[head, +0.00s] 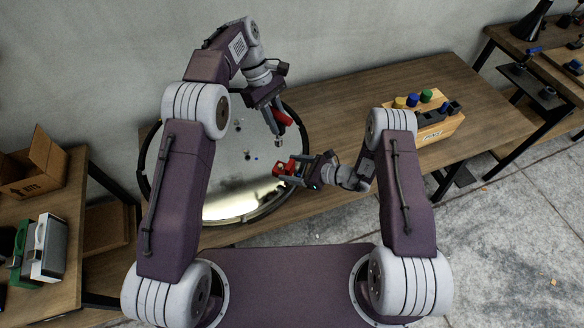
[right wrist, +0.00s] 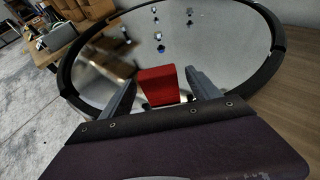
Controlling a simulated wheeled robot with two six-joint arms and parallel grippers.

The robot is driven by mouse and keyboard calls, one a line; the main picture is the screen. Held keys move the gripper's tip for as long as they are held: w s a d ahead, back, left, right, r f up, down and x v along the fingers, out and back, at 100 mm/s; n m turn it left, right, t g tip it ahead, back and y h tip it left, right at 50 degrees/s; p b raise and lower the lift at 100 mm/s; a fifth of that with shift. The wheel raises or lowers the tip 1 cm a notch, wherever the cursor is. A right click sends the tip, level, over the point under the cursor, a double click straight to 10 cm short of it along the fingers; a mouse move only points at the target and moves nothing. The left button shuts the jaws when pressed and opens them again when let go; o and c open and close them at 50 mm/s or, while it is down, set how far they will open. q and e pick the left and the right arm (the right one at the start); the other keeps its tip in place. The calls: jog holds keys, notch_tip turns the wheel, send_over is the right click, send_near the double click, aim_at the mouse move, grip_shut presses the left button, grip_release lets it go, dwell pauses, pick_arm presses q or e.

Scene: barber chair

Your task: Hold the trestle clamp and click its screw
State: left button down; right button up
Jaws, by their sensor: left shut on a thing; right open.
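My left gripper (head: 279,134) points down over the round mirror. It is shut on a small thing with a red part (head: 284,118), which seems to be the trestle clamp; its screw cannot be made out. My right gripper (head: 290,170) reaches in from the right, lower in the head view, and is open. A red block (head: 281,169) shows at its fingertips. In the right wrist view the red block (right wrist: 158,85) stands between the two spread fingers, with a gap on either side. I cannot tell how it relates to the clamp.
The round black-rimmed mirror (head: 225,200) lies on the wooden table (head: 330,100), with small dark items or reflections on it. A wooden box with coloured caps (head: 432,128) stands to the right. A cardboard box (head: 35,165) and a side table are at left.

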jog(key=shift+a, duration=0.1)
grip_shut()
dwell(0.4)
dwell(0.9)
